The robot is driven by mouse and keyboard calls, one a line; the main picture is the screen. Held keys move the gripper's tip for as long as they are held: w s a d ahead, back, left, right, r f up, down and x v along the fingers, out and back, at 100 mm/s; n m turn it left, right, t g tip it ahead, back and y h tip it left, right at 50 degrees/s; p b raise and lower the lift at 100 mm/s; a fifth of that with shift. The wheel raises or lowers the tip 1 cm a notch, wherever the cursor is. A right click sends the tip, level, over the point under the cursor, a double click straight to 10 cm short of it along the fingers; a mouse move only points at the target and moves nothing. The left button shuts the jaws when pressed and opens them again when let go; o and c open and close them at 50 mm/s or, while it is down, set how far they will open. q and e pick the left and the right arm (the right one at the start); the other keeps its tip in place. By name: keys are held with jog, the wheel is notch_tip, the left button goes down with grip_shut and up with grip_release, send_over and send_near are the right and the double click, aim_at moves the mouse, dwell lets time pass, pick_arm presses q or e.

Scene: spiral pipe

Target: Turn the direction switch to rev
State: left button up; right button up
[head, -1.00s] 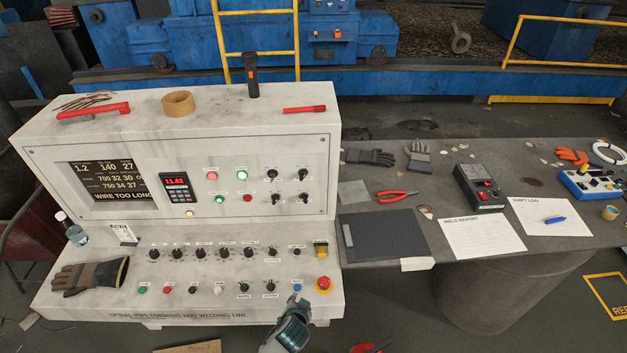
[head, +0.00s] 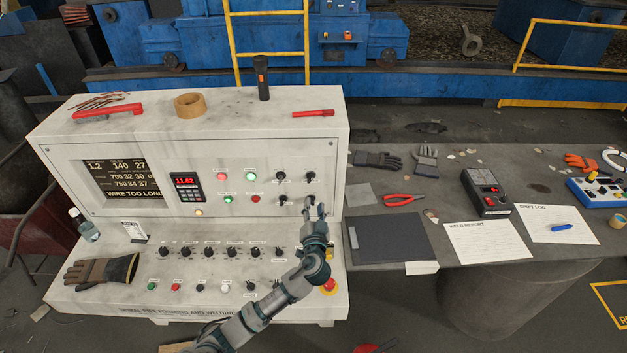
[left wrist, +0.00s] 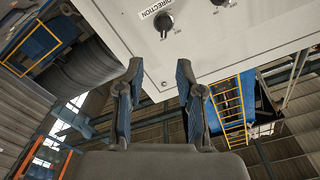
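The direction switch (left wrist: 164,22) is a round black knob on the pale panel, at the top of the left wrist view beside its "DIRECTION" label. Its position marks are too small to read. In the head view the labels are too small to tell which knob it is. My left gripper (head: 314,204) is at the lower right of the console's upright panel, in front of the lower right knob area, which it partly hides. In the left wrist view my left gripper (left wrist: 159,72) is open, with nothing between its fingers and the knob beyond the tips. My right gripper is not in view.
The console (head: 210,120) carries several buttons and knobs, including another knob (left wrist: 217,2) near the switch. My arm covers part of the lower desk near the red emergency button (head: 329,285). A flashlight (head: 262,80) and a tape roll (head: 190,104) stand on top.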

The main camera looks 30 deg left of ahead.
aim_at(311, 180)
pick_arm(q)
jog(key=x, duration=0.4)
jog(key=a+p+x, duration=0.1)
jog(key=x, duration=0.2)
jog(key=s+x, duration=0.1)
jog(key=x, duration=0.3)
jog(key=shift+w+a+f+p, duration=0.2)
jog(key=shift+w+a+p, duration=0.1)
jog(key=shift+w+a, duration=0.15)
jog(key=shift+w, duration=0.25)
jog(key=shift+w+d+r, duration=0.15)
jog(key=shift+w+d, duration=0.05)
jog(key=shift+d, duration=0.2)
jog(key=shift+s+r, duration=0.1)
jog(key=shift+s, duration=0.05)
jog(key=c, duration=0.6)
jog(key=shift+s+a, duration=0.1)
jog(key=shift+a, duration=0.1)
grip_shut()
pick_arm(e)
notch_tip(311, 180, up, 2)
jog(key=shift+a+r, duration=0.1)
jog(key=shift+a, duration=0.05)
